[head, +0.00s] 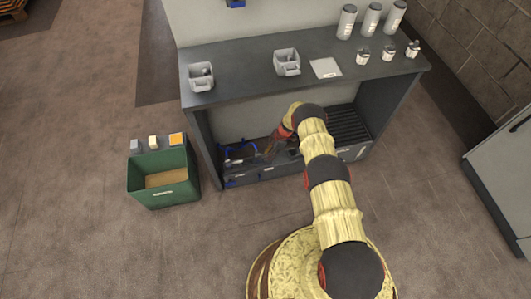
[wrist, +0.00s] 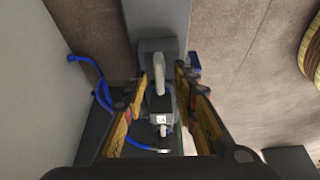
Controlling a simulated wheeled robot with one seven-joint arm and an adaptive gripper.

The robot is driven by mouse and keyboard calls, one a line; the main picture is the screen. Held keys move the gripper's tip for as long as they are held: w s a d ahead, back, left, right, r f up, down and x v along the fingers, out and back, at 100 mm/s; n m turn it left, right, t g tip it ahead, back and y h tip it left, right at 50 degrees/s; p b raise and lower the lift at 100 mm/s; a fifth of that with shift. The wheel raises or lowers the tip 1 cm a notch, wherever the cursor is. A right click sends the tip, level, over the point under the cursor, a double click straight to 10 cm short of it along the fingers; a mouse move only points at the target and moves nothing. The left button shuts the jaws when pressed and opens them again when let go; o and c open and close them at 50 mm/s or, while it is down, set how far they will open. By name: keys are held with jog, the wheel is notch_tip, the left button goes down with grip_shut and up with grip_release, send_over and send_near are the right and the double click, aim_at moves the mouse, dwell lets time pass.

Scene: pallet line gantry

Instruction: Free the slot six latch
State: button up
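In the wrist view a light grey curved lever (wrist: 160,74) stands up from a grey block (wrist: 150,46) on a dark rail. Below it is a dark fitting with a small white label (wrist: 161,120); its marking is too small to read surely. My gripper (wrist: 160,78) is open, with one yellow finger on each side of the lever. Gaps show between the fingers and the lever. In the head view my gripper (head: 268,151) reaches into the lower bay under the counter, at the dark low unit (head: 265,172). My arm hides part of that unit, and the latch cannot be made out there.
Blue hoses (wrist: 100,94) lie left of the fingers; blue tubing also shows in the head view (head: 226,155). A green bin (head: 150,197) stands left. The front floor is clear.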

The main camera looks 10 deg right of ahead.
jog(key=c, duration=0.3)
jog(key=c, duration=0.4)
grip_shut()
